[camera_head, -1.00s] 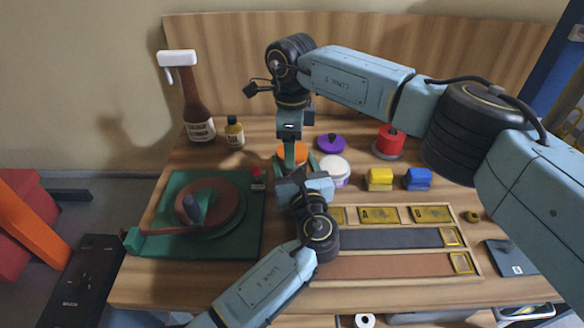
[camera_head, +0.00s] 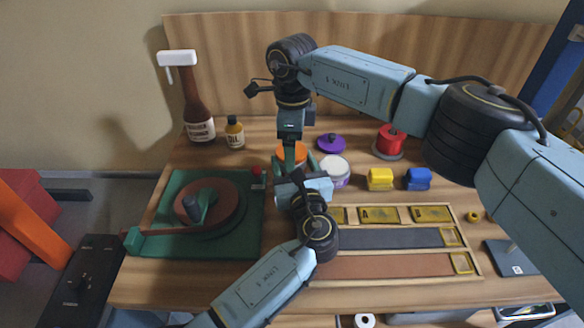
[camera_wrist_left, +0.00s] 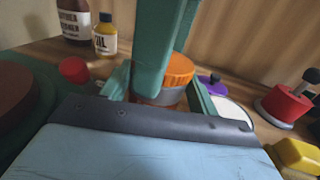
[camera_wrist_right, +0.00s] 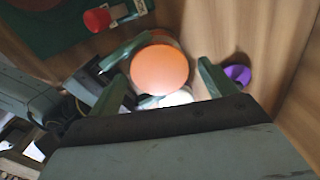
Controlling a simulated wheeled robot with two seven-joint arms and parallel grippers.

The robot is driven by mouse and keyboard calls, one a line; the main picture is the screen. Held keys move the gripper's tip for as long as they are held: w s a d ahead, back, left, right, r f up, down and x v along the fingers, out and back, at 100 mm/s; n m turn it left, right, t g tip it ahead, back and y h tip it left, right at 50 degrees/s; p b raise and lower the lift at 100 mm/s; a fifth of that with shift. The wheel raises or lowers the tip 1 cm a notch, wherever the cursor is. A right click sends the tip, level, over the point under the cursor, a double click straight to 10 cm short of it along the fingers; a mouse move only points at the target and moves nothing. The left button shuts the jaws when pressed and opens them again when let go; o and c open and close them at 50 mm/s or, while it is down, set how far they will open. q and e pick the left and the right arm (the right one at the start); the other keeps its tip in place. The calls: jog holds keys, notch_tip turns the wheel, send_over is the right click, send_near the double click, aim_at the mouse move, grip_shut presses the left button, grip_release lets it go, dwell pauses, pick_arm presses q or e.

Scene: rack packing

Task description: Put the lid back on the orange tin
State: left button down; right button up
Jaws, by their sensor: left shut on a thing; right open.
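The orange tin (camera_wrist_left: 158,98) stands upright on the table, with a grey band around its upper part. My left gripper (camera_wrist_left: 163,90) is shut around its side. A ribbed orange lid (camera_wrist_left: 178,67) sits on top of the tin and looks level; a green finger hides part of it in the left wrist view. In the right wrist view the lid (camera_wrist_right: 160,70) shows as a plain orange disc. My right gripper (camera_wrist_right: 165,84) is open, pointing down over the tin, with its fingers on either side of the lid. In the head view the grippers mostly hide the tin.
A white-topped tin (camera_head: 333,168) stands close on the right, with a purple lid (camera_head: 330,143) behind it. Yellow (camera_head: 380,179) and blue (camera_head: 417,179) blocks and a red spool-like object (camera_head: 389,140) are further right. Bottles (camera_head: 235,133) and a green turntable base (camera_head: 250,225) are left.

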pick_arm(q)
jog(key=shift+d+r, duration=0.1)
pick_arm(e)
jog(key=shift+r, duration=2.25)
jog(key=o, duration=0.4)
jog(key=shift+c, duration=0.2)
notch_tip(320, 180, up, 12)
pick_arm(q)
jog(key=shift+c, duration=1.6)
grip_release()
jog(key=p+v, duration=0.1)
jog(key=v, duration=1.2)
jog(key=shift+s, duration=0.2)
pick_arm(e)
jog(key=shift+r, duration=0.55)
